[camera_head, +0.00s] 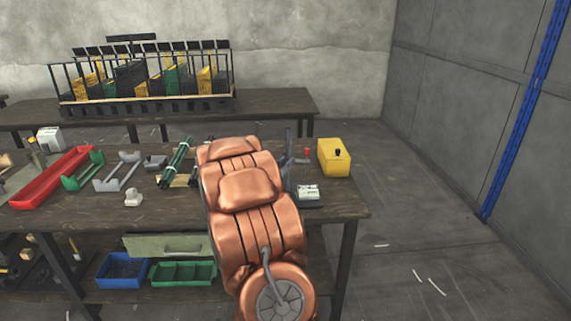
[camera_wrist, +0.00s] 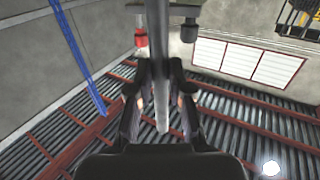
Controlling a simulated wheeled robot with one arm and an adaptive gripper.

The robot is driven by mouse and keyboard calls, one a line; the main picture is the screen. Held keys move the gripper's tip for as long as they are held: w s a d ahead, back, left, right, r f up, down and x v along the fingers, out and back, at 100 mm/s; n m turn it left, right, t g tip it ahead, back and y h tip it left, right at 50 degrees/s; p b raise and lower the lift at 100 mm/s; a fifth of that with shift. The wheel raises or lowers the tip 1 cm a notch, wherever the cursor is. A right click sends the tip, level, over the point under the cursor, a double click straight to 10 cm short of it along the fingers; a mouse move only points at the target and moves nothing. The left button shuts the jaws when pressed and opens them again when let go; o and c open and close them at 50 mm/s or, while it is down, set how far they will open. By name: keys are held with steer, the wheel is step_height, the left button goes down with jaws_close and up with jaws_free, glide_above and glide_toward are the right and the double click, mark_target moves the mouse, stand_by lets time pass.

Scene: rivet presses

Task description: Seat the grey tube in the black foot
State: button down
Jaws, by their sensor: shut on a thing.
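The grey tube (camera_wrist: 161,112) runs lengthwise between my gripper's fingers in the wrist view, with one end free between them and the other leaving the top edge. My gripper (camera_wrist: 159,72) is shut on it. In the head view, a thin, roughly upright grey piece (camera_head: 288,139), which looks like the tube, shows beyond my copper arm. The arm hides most of the gripper there. I cannot make out the black foot with certainty; a dark base with a white top (camera_head: 309,193) sits right of my arm, partly covered by it.
A yellow box (camera_head: 334,158) stands at the table's right end, beside a red-topped piece (camera_head: 308,154). Left of my arm lie dark green rods (camera_head: 175,162), grey brackets, a green holder (camera_head: 82,172) and a red tray (camera_head: 52,180). A rack (camera_head: 150,106) stands on the back table.

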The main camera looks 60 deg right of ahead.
steer(key=shift+f+b, duration=0.35)
steer(key=shift+f, duration=0.55)
steer(key=c, duration=1)
jaws_free()
steer(key=s+a, duration=0.1)
steer(key=a, duration=1.1)
steer(key=shift+s, duration=0.4)
steer(key=shift+d, duration=0.1)
